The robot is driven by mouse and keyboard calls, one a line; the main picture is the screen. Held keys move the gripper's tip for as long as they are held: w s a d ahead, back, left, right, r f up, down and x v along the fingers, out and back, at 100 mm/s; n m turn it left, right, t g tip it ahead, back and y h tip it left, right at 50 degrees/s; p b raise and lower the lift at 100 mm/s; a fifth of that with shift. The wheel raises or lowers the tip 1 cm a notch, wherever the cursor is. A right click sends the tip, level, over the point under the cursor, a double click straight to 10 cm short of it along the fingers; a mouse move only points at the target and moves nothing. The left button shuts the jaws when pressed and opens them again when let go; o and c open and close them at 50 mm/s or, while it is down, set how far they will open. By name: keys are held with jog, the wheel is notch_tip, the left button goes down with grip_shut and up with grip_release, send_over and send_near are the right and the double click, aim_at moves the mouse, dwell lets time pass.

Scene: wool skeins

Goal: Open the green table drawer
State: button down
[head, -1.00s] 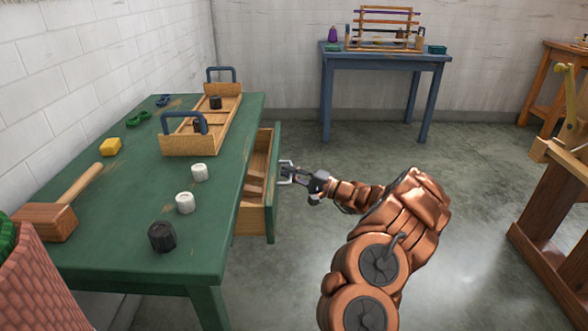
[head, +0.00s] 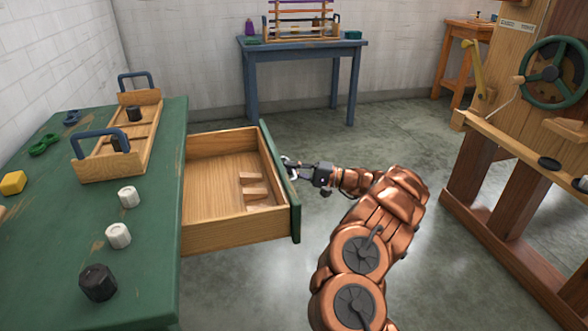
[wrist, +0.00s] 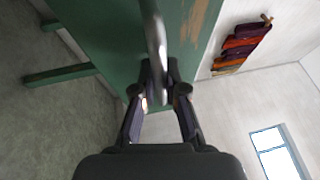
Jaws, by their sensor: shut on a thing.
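The green table (head: 60,240) stands at the left in the head view. Its drawer (head: 225,238) is pulled well out to the right, with a green front (head: 279,185) and a wooden inside. Several small wooden pieces (head: 254,190) lie in it near the front. My gripper (head: 290,163) is at the outer face of the drawer front, shut on the metal handle. In the wrist view the handle (wrist: 156,45) runs between the two fingers (wrist: 158,95), in front of the green drawer face (wrist: 105,30).
A blue table (head: 300,52) stands at the back. A wooden machine (head: 520,190) stands at the right. Open floor lies between.

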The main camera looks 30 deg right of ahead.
jog(key=shift+s+f, duration=0.1)
jog(key=c, duration=1.2)
grip_release()
jog(key=shift+d, duration=0.1)
jog(key=v, duration=1.2)
